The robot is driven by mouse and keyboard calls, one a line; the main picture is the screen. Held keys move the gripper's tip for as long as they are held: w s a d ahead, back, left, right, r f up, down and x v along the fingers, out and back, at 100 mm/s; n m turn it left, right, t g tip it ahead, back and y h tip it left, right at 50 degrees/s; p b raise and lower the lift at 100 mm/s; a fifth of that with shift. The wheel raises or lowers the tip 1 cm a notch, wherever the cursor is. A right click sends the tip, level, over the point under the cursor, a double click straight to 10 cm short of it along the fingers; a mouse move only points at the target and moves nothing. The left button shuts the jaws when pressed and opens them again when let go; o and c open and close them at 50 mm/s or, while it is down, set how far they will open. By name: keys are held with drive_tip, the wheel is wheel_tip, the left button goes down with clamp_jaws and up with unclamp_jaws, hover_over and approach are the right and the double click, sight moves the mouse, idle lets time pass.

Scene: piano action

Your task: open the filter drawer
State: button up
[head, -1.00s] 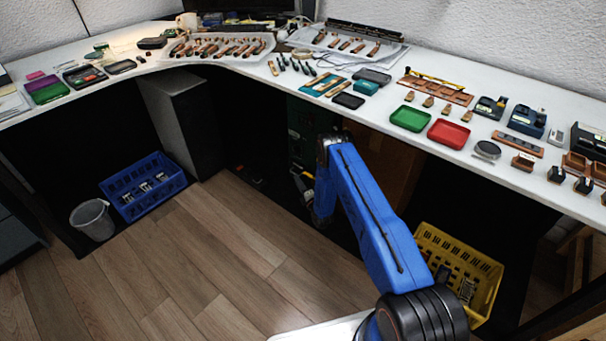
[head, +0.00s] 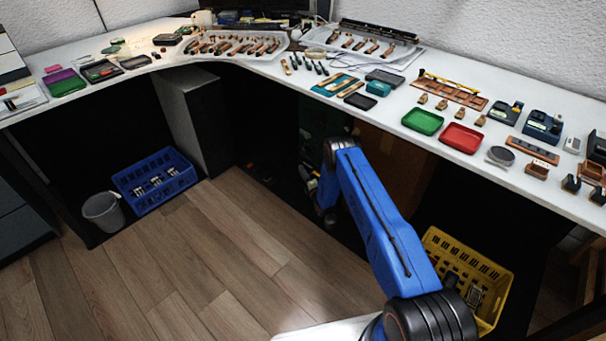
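I cannot make out a filter drawer for certain. A dark green unit (head: 318,122) stands in the shadow under the worktop, partly behind my blue arm, and its front is too dark to read. Some small pale and red items lie low beside it, unclear. My arm reaches forward from the lower right and bends down at its far joint. The end of the arm hangs low in front of the dark space under the worktop. The fingers of my gripper cannot be made out there.
The white worktop (head: 395,115) carries trays and small parts, including a green tray (head: 422,121) and a red tray (head: 461,137). A blue crate (head: 156,179) and a grey bin (head: 103,211) stand at left. A yellow crate (head: 505,290) is at right. The wooden floor between is clear.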

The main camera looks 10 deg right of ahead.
clamp_jaws()
drive_tip(key=s+a, duration=0.8)
drive_tip(key=a, duration=0.4)
drive_tip(key=shift+s, duration=0.4)
drive_tip(key=shift+a, duration=0.1)
unclamp_jaws()
drive_tip(key=shift+r, duration=0.1)
drive_tip(key=shift+s, duration=0.1)
drive_tip(key=v, duration=1.7)
drive_tip(key=shift+s, duration=0.2)
